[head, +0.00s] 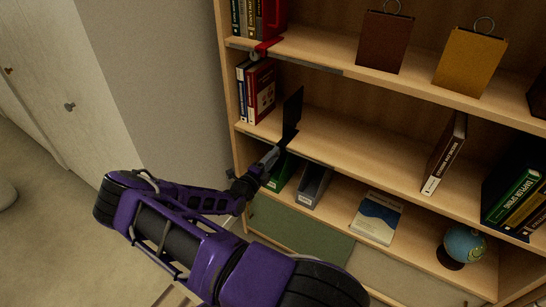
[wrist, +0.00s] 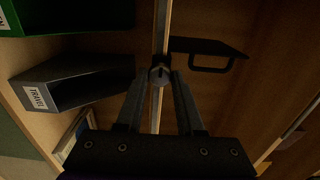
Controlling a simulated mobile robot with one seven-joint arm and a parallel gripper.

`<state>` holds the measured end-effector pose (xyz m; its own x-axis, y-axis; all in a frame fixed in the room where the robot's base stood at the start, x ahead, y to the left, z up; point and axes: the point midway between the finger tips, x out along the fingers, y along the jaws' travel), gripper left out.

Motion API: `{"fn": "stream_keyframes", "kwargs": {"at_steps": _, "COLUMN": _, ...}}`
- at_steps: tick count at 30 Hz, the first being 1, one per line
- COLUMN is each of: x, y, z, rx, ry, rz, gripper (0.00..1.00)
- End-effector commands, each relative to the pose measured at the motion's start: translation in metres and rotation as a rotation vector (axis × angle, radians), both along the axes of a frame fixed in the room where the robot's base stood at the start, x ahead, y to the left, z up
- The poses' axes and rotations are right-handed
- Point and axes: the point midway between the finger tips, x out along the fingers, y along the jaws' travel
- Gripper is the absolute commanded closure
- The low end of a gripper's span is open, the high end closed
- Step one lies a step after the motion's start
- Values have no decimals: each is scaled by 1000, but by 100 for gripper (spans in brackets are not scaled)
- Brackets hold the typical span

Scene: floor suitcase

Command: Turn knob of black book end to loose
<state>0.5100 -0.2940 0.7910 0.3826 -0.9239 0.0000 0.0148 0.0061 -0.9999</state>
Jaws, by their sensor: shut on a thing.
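The black book end (head: 292,115) stands upright on the middle shelf, right of a short row of books. In the wrist view its dark plate and a loop-shaped part (wrist: 208,52) show just right of the shelf edge. Its small round knob (wrist: 160,74) sits at the shelf's front edge, between my fingertips. My gripper (head: 271,157) reaches up to that edge from below and in front. In the wrist view my gripper (wrist: 160,80) has its fingers converging on the knob and is shut on it. The knob is too small to make out in the head view.
Books (head: 257,92) stand left of the book end. Below are a green file box (head: 281,176) and a grey file box (head: 314,187), which carries a label in the wrist view (wrist: 75,84). A red book end (head: 266,47) clamps the shelf above. The middle shelf (head: 350,143) has free room rightward.

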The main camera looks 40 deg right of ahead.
Motion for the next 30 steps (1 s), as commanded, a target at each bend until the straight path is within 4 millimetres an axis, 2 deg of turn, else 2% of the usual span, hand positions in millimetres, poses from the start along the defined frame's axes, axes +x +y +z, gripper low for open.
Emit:
{"fn": "stream_keyframes", "kwargs": {"at_steps": 17, "x": 0, "y": 0, "z": 0, "rx": -12, "ry": 31, "rz": 0, "gripper": 100}}
{"fn": "stream_keyframes", "kwargs": {"at_steps": 18, "x": 0, "y": 0, "z": 0, "rx": -12, "ry": 31, "rz": 0, "gripper": 60}}
{"fn": "stream_keyframes", "kwargs": {"at_steps": 22, "x": 0, "y": 0, "z": 0, "rx": -11, "ry": 30, "rz": 0, "gripper": 37}}
{"fn": "stream_keyframes", "kwargs": {"at_steps": 23, "x": 0, "y": 0, "z": 0, "rx": -11, "ry": 30, "rz": 0, "gripper": 33}}
{"fn": "stream_keyframes", "kwargs": {"at_steps": 30, "x": 0, "y": 0, "z": 0, "rx": -12, "ry": 29, "rz": 0, "gripper": 33}}
